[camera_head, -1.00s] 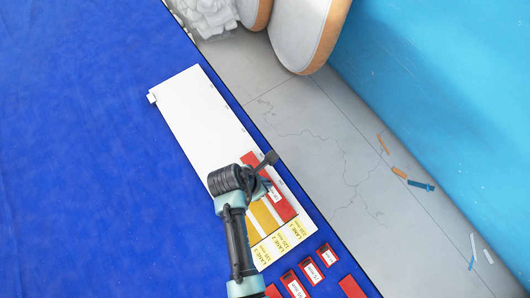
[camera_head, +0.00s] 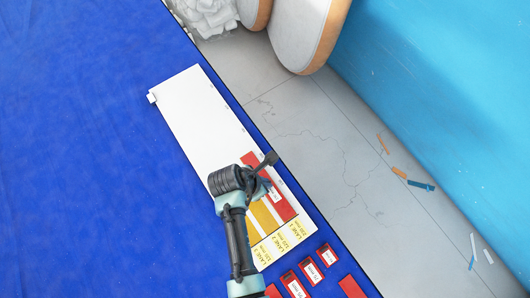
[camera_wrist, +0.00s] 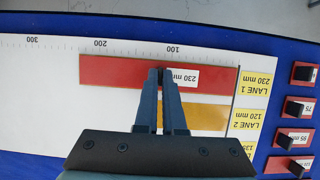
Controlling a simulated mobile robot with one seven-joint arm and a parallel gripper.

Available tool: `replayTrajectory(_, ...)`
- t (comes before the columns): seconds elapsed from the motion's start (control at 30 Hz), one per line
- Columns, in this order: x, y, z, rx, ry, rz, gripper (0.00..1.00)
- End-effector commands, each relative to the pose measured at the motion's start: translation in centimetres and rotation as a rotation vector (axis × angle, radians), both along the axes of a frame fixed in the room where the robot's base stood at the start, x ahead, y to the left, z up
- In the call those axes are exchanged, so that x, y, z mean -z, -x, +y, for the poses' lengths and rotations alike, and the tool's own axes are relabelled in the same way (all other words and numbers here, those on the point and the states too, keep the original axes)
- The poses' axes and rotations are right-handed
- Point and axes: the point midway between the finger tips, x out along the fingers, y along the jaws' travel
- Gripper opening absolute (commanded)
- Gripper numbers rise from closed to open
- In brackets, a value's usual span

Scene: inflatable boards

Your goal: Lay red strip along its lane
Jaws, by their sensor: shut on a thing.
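The red strip (camera_head: 285,208), with a white "230 mm" label, lies on the white board (camera_head: 195,105). In the wrist view, the red strip (camera_wrist: 112,71) runs along the lane labelled "LANE 1 230 mm" (camera_wrist: 255,83). Its right end is by the dark line at the lane labels, and its left end lies past the 200 mark. My gripper (camera_wrist: 160,72) is shut on the strip near its middle, just left of the label. The fingers hide the gripped spot. In the head view my arm covers part of the strip.
A yellow-orange bar (camera_wrist: 205,116) is in lane 2 below the strip. Several small red blocks (camera_wrist: 305,73) with labels and black parts lie on the blue mat (camera_head: 90,170) beyond the label end. Grey floor (camera_head: 330,150) borders the mat. The board's far part is bare.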

Motion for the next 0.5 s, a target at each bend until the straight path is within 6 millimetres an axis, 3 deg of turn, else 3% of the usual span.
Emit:
replayTrajectory(0.2,0.0,0.01,-0.01,0.0,0.0,0.0,0.0)
replayTrajectory(0.23,0.0,0.01,-0.01,0.0,0.0,0.0,0.12)
replayTrajectory(0.4,0.01,0.02,-0.01,0.0,0.001,0.001,0.41)
replayTrajectory(0.5,0.01,0.03,-0.01,0.0,0.001,0.001,0.41)
